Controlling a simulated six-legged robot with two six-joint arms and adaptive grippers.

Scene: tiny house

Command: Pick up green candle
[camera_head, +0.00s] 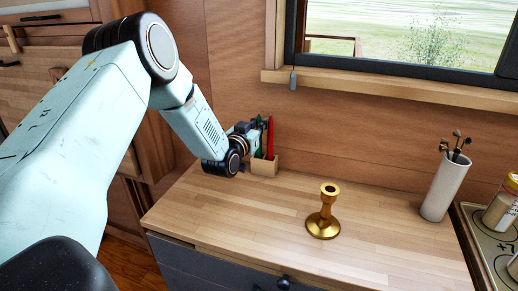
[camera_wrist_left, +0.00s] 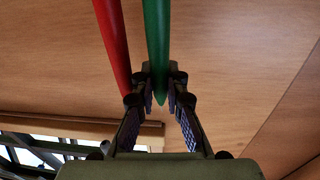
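The green candle (camera_wrist_left: 157,45) stands beside the red candle (camera_wrist_left: 112,45). Their upper ends point down in the left wrist view. The end of the green candle lies between the fingers of my left gripper (camera_wrist_left: 159,78), with little gap to either fingertip; whether both fingers touch it I cannot tell. The red candle's end lies behind or against the left-hand finger. In the head view my left gripper (camera_head: 254,143) is at the candles, low by the back wall, partly hidden by its wrist. The red candle (camera_head: 270,138) rises from a small wooden box (camera_head: 265,166). My right gripper is not in view.
A gold candlestick (camera_head: 323,222) stands mid-counter on the wooden counter (camera_head: 230,215). A white cylinder (camera_head: 444,186) holding thin utensils stands at the right, near a stove top (camera_head: 490,250) with jars. A window (camera_head: 400,35) is behind; the counter around the candlestick is clear.

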